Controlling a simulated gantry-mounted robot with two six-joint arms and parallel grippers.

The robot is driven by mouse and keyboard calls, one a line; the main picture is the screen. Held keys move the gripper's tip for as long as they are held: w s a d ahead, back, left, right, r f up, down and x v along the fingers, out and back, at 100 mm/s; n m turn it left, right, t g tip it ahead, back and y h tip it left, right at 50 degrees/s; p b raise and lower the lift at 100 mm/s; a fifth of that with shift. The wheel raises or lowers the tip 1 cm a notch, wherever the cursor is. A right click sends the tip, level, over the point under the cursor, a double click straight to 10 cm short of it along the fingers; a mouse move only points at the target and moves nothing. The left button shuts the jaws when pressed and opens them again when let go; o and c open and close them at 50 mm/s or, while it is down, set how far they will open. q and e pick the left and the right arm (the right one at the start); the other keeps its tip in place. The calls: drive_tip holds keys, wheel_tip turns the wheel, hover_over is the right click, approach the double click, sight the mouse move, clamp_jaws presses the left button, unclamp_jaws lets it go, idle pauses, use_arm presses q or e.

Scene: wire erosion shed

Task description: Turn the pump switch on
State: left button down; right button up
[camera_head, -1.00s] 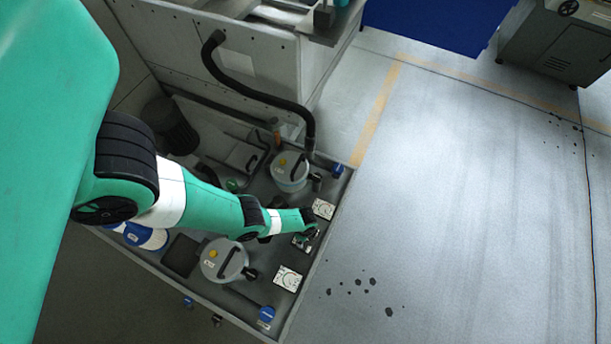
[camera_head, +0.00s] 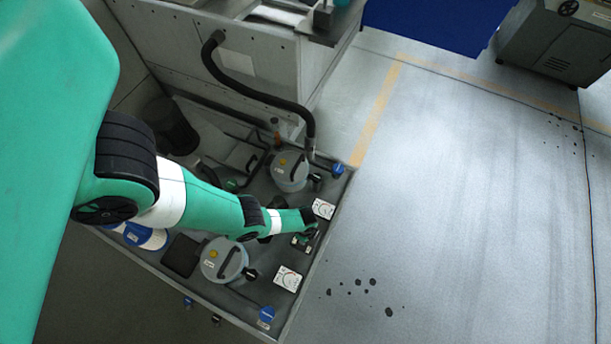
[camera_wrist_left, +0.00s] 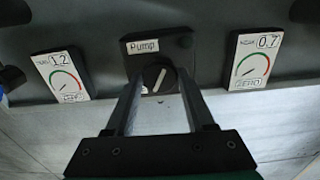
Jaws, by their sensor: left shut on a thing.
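The pump switch is a round black knob (camera_wrist_left: 160,77) with a white pointer line, below a label reading "Pump" (camera_wrist_left: 142,46) in the left wrist view. The pointer leans a little to the right of straight up. My left gripper (camera_wrist_left: 159,84) has one finger on each side of the knob and is shut on it. A small dark round lamp (camera_wrist_left: 185,42) sits right of the label. In the head view my left gripper (camera_head: 309,236) is at the front edge of the unit and mostly hides the switch. My right gripper is not in view.
A gauge marked 1.2 (camera_wrist_left: 62,76) stands left of the switch and one marked 0.7 (camera_wrist_left: 254,60) right. In the head view, two lidded canisters (camera_head: 222,260) (camera_head: 289,171) with black handles and a black hose (camera_head: 250,92) lie nearby. The floor to the right is open.

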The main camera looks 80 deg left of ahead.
use_arm(q)
drive_tip(key=n, duration=0.5)
drive_tip(key=shift+n+b, duration=0.3)
drive_tip(key=n, duration=0.5)
drive_tip(key=shift+n, duration=0.4)
drive_tip(key=shift+c, duration=1.3)
unclamp_jaws()
wheel_tip(320, 180, up, 12)
drive_tip(key=p, duration=1)
drive_tip(key=shift+f, duration=0.2)
